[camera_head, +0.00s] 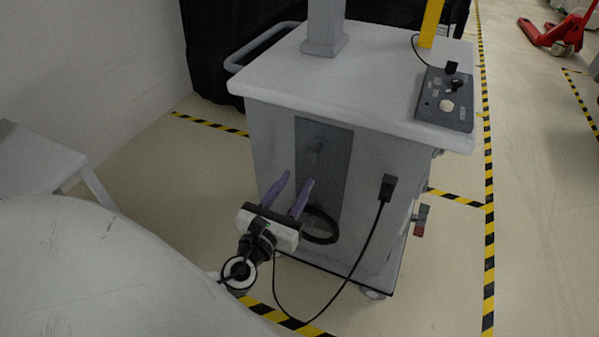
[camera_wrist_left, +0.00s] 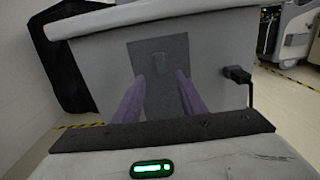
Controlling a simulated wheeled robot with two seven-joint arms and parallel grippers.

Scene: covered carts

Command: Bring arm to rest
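My left gripper (camera_head: 294,190) has two purple fingers and a white body. It is in front of the cart's near side, low, with its fingers pointing at a dark grey panel (camera_head: 324,150). The fingers stand apart with nothing between them. In the left wrist view, the gripper (camera_wrist_left: 156,92) shows the same two spread fingers, with the grey panel (camera_wrist_left: 160,60) beyond them. I cannot tell whether the fingertips touch the panel. My right gripper is in neither view.
The white-topped cart (camera_head: 290,75) carries a control box (camera_head: 446,100) and a post. A black plug (camera_head: 387,188) with a hanging cable sits on its side. A black cable loop hangs beside the gripper. A red pallet jack (camera_head: 560,32) stands far right.

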